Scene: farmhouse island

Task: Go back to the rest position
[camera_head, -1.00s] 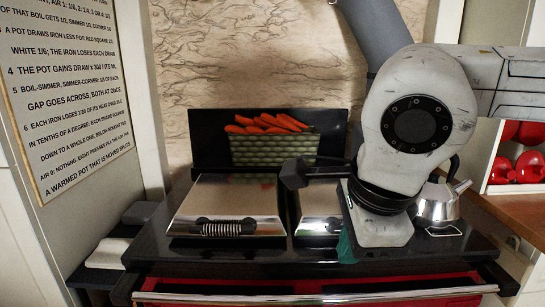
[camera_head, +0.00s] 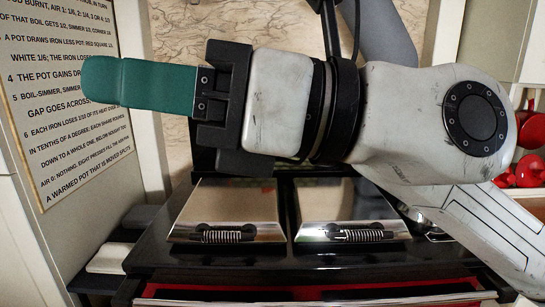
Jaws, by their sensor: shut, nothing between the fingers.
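My gripper (camera_head: 100,82) is raised in front of the wall, in the upper left of the head view, with its teal finger pointing left. It shows from the side as one finger outline, shut, with nothing in it. My white arm reaches in from the right and spans the view above the stove (camera_head: 290,262). The stove has two closed metal lids with coiled handles, a left lid (camera_head: 228,205) and a right lid (camera_head: 345,205). The gripper is well clear of both lids. The arm hides the basket of carrots and most of the kettle.
A sign with printed text (camera_head: 70,150) hangs on the left wall, behind the gripper's tip in the view. Red objects (camera_head: 525,170) sit on a shelf at the right. A red-fronted drawer with a metal rail (camera_head: 310,297) runs along the stove's front.

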